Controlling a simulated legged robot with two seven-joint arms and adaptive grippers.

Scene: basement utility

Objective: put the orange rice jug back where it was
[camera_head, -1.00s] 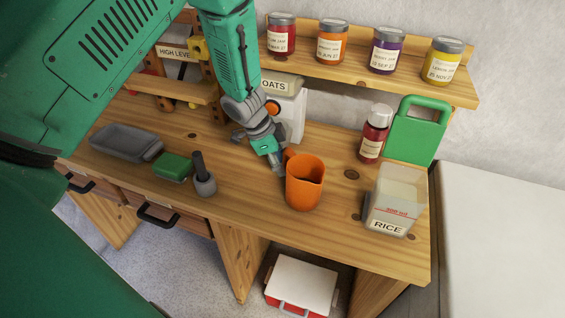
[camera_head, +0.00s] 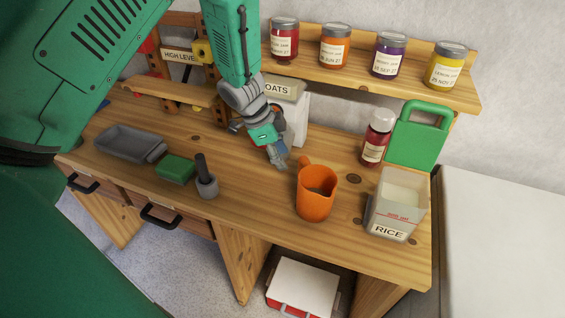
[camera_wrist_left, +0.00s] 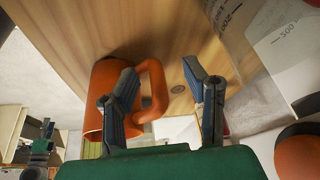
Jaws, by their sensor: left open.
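The orange jug (camera_head: 316,203) stands upright on the wooden bench, left of the rice container (camera_head: 392,213). Its handle points back and left, towards my left gripper (camera_head: 281,161). The gripper is open and empty, just behind and left of the handle with a small gap. In the left wrist view the jug (camera_wrist_left: 92,128) lies left of centre, and its handle shows between the open fingers (camera_wrist_left: 165,105). The inside of the jug is only partly visible. A dark and green shape at the lower left of that view may be my right gripper, too small to read.
The oats dispenser (camera_head: 294,128) stands close behind my left gripper. A red bottle (camera_head: 376,140) and a green board (camera_head: 417,140) stand at the back right. A jar shelf (camera_head: 462,97) overhangs the back.

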